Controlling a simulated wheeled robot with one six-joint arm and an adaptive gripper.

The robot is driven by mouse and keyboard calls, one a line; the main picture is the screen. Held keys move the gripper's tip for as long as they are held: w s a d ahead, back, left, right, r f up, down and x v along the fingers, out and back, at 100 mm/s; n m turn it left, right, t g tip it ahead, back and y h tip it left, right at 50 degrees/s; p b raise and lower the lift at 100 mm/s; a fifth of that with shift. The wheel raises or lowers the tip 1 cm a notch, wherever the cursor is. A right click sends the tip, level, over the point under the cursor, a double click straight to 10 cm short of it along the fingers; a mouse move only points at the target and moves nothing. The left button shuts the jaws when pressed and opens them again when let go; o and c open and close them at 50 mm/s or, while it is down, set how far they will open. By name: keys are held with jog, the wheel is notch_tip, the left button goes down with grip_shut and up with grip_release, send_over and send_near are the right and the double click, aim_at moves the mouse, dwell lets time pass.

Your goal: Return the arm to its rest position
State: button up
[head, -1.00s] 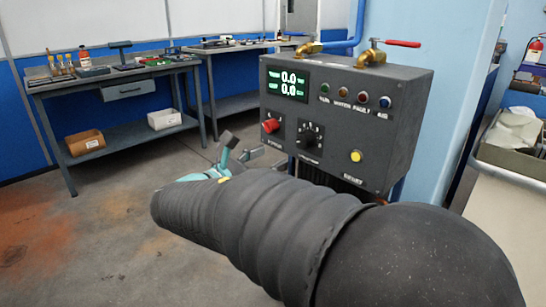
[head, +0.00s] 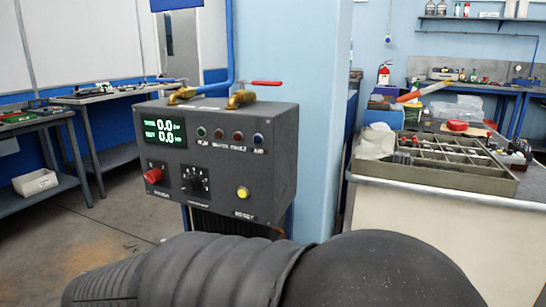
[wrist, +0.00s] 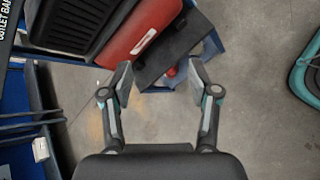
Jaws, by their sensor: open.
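My gripper (wrist: 158,84) shows in the wrist view with its two fingers spread apart and nothing between them. Below it lies the bare grey floor, and the dark and red objects are beyond the fingertips. In the head view my dark ribbed arm crosses the bottom of the picture, and my gripper is out of that view. The arm is in front of the grey control box (head: 225,150), which has a lit display, a red knob (head: 153,175) and a yellow reset button (head: 243,192).
A counter (head: 450,215) with a divided tray (head: 480,182) stands at the right. A light blue column (head: 320,110) is beside the control box. Workbenches line the left wall. In the wrist view, a red case (wrist: 140,40) is at the top and a teal-edged object (wrist: 305,70) at the right.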

jog(key=s+d+m+g+y, duration=0.1)
jog(key=s+d+m, duration=0.3)
jog(key=d+m, duration=0.3)
jog(key=s+d+r+m+g+y, duration=0.1)
jog(key=s+d+m, duration=0.4)
jog(key=d, duration=0.9)
jog(key=s+d+r+m+g+y, duration=0.1)
jog(key=s+d+m, duration=0.4)
jog(key=d+m, duration=0.5)
jog(key=shift+d+r+g+y, duration=0.2)
jog(key=shift+d+g+y, duration=0.1)
jog(key=shift+d+y, duration=0.6)
